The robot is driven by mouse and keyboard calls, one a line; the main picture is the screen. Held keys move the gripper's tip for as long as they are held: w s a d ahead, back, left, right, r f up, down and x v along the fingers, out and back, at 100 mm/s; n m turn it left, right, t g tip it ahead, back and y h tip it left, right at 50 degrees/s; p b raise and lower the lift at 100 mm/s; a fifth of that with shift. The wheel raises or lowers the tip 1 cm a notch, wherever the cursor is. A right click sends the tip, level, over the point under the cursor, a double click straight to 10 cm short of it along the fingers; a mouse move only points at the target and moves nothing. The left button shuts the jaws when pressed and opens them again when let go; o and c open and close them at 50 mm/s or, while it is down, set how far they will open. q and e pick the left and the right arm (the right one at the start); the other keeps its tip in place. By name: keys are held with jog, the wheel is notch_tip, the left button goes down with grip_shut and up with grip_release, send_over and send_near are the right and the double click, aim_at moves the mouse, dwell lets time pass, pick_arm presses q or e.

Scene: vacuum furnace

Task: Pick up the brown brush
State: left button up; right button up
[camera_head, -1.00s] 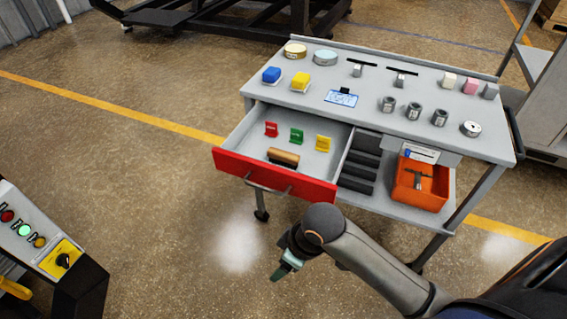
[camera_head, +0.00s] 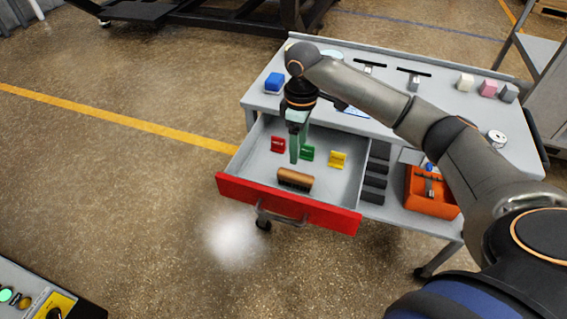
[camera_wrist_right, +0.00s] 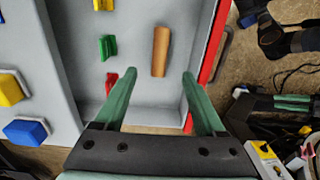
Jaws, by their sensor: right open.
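The brown brush (camera_head: 295,179) lies in the open drawer, close to the red front panel, with its wooden back up and dark bristles below. It also shows in the right wrist view (camera_wrist_right: 160,51), lying ahead of the fingertips and between their lines. My right gripper (camera_head: 298,147) is open and empty, pointing down over the drawer, behind the brush in the head view. Its two green fingers (camera_wrist_right: 157,80) show apart in the right wrist view. The fingers do not touch the brush.
The drawer's red front (camera_head: 285,206) and grey side walls enclose the brush. Red (camera_head: 278,144), green (camera_head: 307,153) and yellow (camera_head: 338,159) clips stand behind it. Black slots (camera_head: 374,182) and an orange bin (camera_head: 431,195) are to the right. Sponges lie on the tabletop.

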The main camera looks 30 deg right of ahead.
aim_at(297, 175)
notch_tip(297, 175, down, 7)
jog(key=shift+w+r+b, duration=0.1)
jog(key=shift+r+b, duration=0.05)
jog(key=shift+b, duration=0.25)
jog(key=shift+f, duration=2.8)
pick_arm(q)
jog(key=shift+s+d+f+g, duration=0.1)
jog(key=shift+s+f+g, duration=0.05)
jog(key=shift+f, duration=0.25)
jog(key=shift+s+d+f+g, duration=0.1)
jog(key=shift+f+g, duration=0.05)
jog(key=shift+f, duration=0.2)
pick_arm(e)
grip_shut()
